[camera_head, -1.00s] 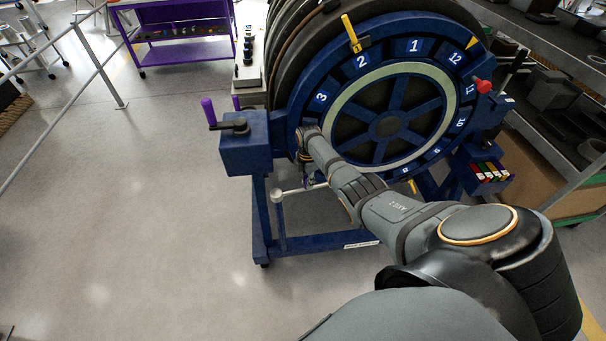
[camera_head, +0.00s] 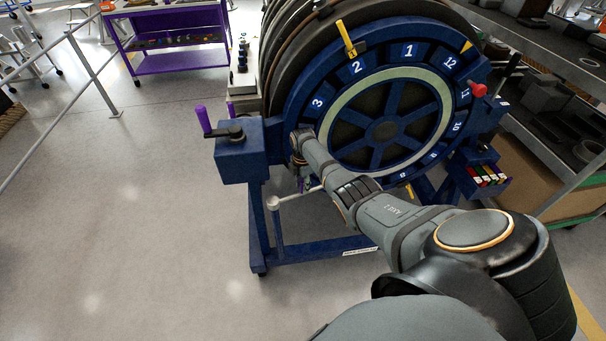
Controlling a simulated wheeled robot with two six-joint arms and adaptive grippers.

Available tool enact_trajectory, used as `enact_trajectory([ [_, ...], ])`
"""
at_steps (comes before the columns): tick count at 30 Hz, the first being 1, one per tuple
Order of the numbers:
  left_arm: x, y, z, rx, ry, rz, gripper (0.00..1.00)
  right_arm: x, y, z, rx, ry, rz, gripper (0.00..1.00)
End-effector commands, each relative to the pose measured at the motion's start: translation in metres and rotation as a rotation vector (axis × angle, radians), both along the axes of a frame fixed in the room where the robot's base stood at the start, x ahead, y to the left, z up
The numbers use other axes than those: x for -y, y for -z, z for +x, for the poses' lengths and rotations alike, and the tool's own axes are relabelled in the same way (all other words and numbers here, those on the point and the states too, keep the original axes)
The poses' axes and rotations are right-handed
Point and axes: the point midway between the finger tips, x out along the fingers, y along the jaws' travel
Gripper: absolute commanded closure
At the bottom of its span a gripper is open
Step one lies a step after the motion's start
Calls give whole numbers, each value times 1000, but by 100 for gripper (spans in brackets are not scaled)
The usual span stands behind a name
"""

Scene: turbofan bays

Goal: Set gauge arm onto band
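A large blue numbered wheel (camera_head: 384,162) stands upright on a blue frame, with a pale green ring band (camera_head: 333,100) on its face. A yellow pointer-like arm (camera_head: 346,38) stands at the wheel's upper rim near number 2; I cannot tell whether it is the gauge arm. A rod with a white ball end (camera_head: 272,203) shows low at the left of the frame. My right arm reaches across the wheel's lower left. My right gripper (camera_head: 301,178) points down beside the wheel's lower left edge, small and mostly hidden by its wrist. My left gripper is out of view.
A blue box with a purple-handled crank (camera_head: 203,121) stands left of the wheel. A red knob (camera_head: 478,90) and a small rack of coloured items (camera_head: 486,176) are at right. Shelving stands behind at right, a purple cart (camera_head: 180,60) at upper left.

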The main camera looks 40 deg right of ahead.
Motion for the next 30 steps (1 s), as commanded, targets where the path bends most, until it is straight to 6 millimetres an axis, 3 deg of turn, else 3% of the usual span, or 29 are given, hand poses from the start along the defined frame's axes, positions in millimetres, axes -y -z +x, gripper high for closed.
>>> enact_trajectory([
  [9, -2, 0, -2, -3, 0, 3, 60, 0, 0, -1, -2, 0, -1, 61],
  [13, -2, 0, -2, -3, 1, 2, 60, 1, -10, 0, 0, 0, -2, 61],
  [17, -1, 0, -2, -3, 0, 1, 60, 1, -33, 0, 2, -1, -3, 61],
  [24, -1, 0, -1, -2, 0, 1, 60, 0, -92, 0, 2, -1, -2, 61],
  [30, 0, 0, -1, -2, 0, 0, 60, 0, -117, 0, -1, 0, -1, 61],
])
